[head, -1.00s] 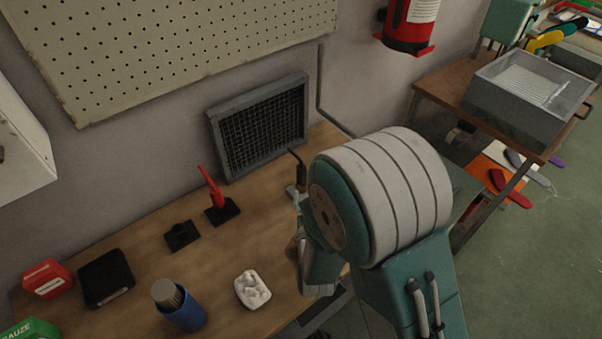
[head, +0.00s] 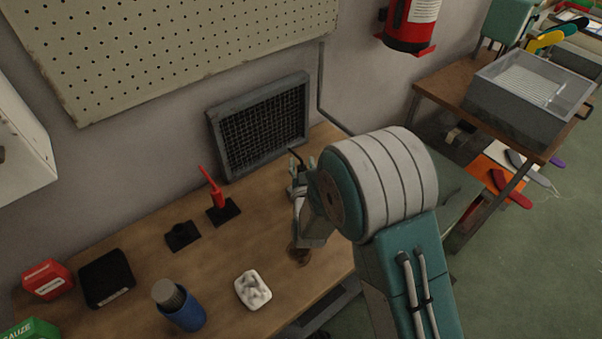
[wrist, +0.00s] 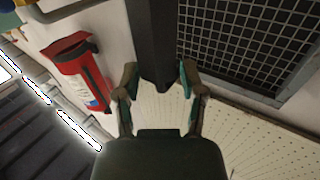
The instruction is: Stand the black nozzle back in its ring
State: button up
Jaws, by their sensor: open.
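A black nozzle (head: 296,156) shows only as a thin dark bent tip beyond my gripper, at the back right of the bench. My gripper (head: 298,184) is in front of it, and my arm hides much of that spot. In the wrist view, a long dark shape, likely the nozzle (wrist: 155,40), runs between the two fingers of my gripper (wrist: 157,80). The fingers are apart, with a finger on each side of it; contact is not clear. A low black stand with a short ring (head: 182,235) sits empty left of a red nozzle (head: 216,190) upright in its own stand.
A framed mesh panel (head: 260,122) leans against the wall behind. A blue bottle (head: 180,308), a white tray of pale lumps (head: 253,290) and a black box (head: 106,278) stand towards the front. A brown coil (head: 299,252) lies below my gripper. The bench middle is clear.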

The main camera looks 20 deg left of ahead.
grip_shut()
jog(key=shift+r, duration=0.15)
